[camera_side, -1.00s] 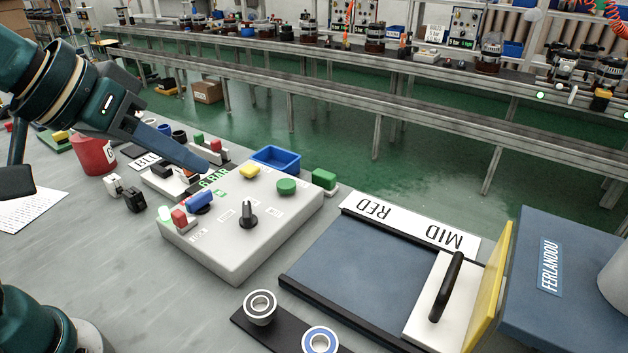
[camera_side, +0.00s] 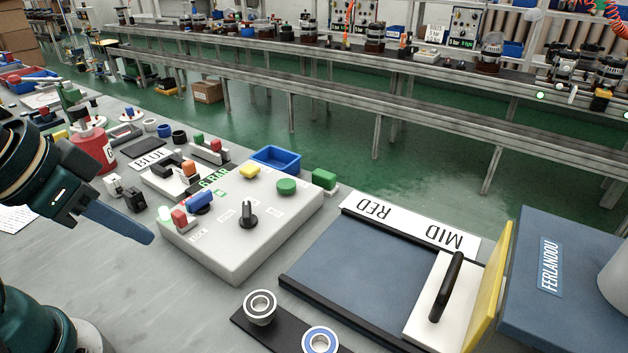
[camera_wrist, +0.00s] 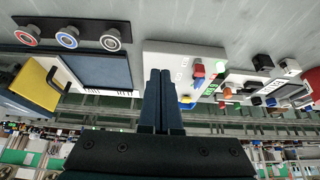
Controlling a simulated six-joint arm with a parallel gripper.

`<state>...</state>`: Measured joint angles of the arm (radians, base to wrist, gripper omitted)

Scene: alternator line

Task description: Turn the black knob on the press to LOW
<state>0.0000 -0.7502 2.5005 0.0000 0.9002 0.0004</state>
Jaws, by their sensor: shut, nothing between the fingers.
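The press control box (camera_side: 290,223) is a pale grey box on the bench, in the middle of the side view. Its black knob (camera_side: 248,214) stands upright on the top face, with small labels around it that are too small to read. My gripper (camera_side: 148,238) is shut and empty, just left of the box and apart from it, low over the bench. In the wrist view my gripper (camera_wrist: 160,72) covers part of the box (camera_wrist: 205,52), and the knob is hidden there.
A blue tray (camera_side: 276,158) stands behind. Bearings (camera_side: 261,305) lie in front. A sliding panel with a black handle (camera_side: 446,287) stands right.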

